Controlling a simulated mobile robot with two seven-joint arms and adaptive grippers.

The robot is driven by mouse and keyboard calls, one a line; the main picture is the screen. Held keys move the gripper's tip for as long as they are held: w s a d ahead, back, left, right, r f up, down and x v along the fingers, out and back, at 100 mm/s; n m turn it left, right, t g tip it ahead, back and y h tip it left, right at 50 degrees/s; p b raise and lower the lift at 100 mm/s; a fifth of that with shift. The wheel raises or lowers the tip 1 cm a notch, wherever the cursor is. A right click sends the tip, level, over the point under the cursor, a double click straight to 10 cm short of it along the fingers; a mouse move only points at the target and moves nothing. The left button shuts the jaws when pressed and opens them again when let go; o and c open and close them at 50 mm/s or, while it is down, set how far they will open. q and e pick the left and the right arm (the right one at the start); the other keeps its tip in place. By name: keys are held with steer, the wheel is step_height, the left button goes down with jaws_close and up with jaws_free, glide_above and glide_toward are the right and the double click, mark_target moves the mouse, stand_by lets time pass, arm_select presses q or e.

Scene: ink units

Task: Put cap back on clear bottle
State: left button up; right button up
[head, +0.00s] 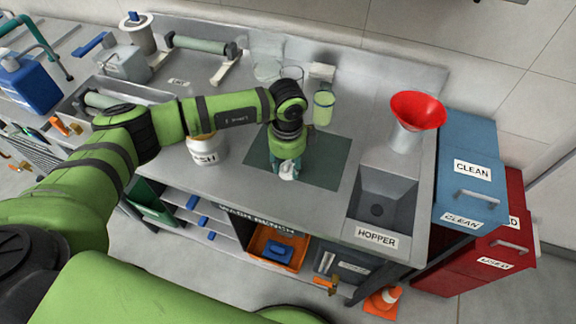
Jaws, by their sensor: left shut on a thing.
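My left arm reaches in from the left, and my left gripper (287,166) points down over the dark mat (325,162) on the wash bench. It is shut on a small whitish thing (288,175), mostly hidden by the fingers; I cannot tell whether it is a cap or part of a bottle. A clear bottle with yellow-green liquid (323,107) stands upright behind the mat. Clear glass vessels (267,70) stand further back, partly behind my arm. My right gripper is not in view.
A white jar (207,148) stands left of the mat. The hopper basin (384,193) is sunk in the bench at right, with a red funnel (418,110) behind it. Blue CLEAN (470,145) and red USED (484,262) bins stand further right. The right part of the mat is clear.

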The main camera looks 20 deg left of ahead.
mark_target(290, 162)
arm_select(q)
steer(key=shift+r, duration=0.1)
steer(key=shift+r+b, duration=0.4)
steer(key=shift+r, duration=0.25)
steer(key=r, duration=0.1)
steer(key=r+b, duration=0.1)
steer(key=shift+d+r, duration=0.35)
steer(key=w+d+r+b, duration=0.1)
steer(key=d+r+b, duration=0.3)
steer(key=d, duration=0.5)
steer(key=shift+d+r, duration=0.4)
steer(key=shift+r, duration=0.55)
steer(key=shift+d+r, duration=0.45)
steer(key=shift+d, duration=0.15)
